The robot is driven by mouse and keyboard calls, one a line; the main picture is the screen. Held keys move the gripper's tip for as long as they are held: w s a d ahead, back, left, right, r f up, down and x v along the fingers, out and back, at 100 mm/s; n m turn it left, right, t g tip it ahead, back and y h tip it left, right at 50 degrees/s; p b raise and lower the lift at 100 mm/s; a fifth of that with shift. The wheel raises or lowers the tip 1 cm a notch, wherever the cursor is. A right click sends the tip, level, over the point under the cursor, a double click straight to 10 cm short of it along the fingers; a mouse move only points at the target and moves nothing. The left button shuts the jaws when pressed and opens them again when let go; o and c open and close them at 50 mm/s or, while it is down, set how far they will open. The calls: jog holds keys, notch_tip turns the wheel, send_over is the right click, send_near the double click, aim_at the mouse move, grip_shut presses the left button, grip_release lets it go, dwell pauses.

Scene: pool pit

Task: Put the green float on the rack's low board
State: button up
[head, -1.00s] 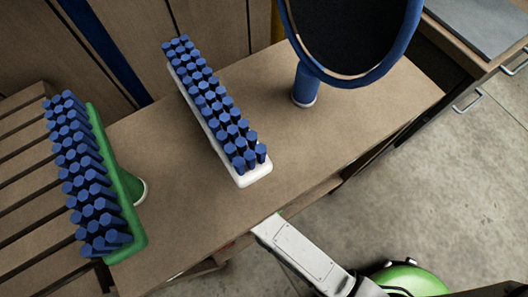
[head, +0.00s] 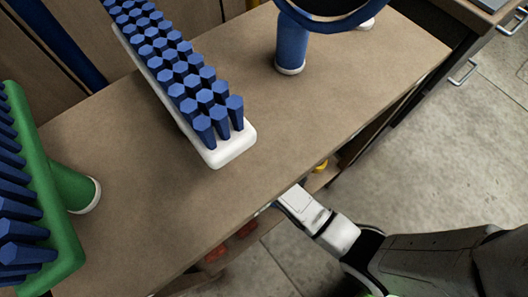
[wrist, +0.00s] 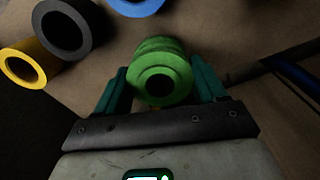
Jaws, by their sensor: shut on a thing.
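The green float (wrist: 163,76) is a short ribbed cylinder with a dark hole in its end that faces the wrist camera. My gripper (wrist: 160,68) is shut on it, with one teal finger on each side. A brown board surface shows behind the float; I cannot tell whether the float touches it. In the head view my wrist reaches in under the front edge of the rack's top board (head: 330,105), which hides the fingers and the float. Part of the rack's low board (head: 322,182) shows below that edge.
On the top board stand a white brush (head: 232,148) and a green brush (head: 62,245), both with blue bristles, and a blue post (head: 291,45).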

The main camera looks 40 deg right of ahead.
jog(key=shift+s+f+b, duration=0.1)
jog(key=shift+f+b, duration=0.2)
jog(key=shift+f, duration=0.95)
jog(key=shift+f, duration=0.15)
jog(key=o, duration=1.1)
jog(key=shift+o, duration=0.2)
notch_tip(320, 180, up, 12)
jog(key=p, duration=0.6)
jog(key=shift+s+a, duration=0.1)
jog(key=s+d+r+n, duration=0.1)
jog(key=s+d+r, duration=0.1)
jog(key=s, duration=0.3)
jog(key=s+d+r+n, duration=0.1)
jog(key=s+d+r, duration=0.1)
jog(key=s, duration=0.3)
jog(key=s+d+r+n+t, duration=0.1)
jog(key=s+d+r, duration=0.1)
jog(key=s, duration=0.4)
jog(key=shift+d+r, duration=0.3)
jog(key=shift+d, duration=0.6)
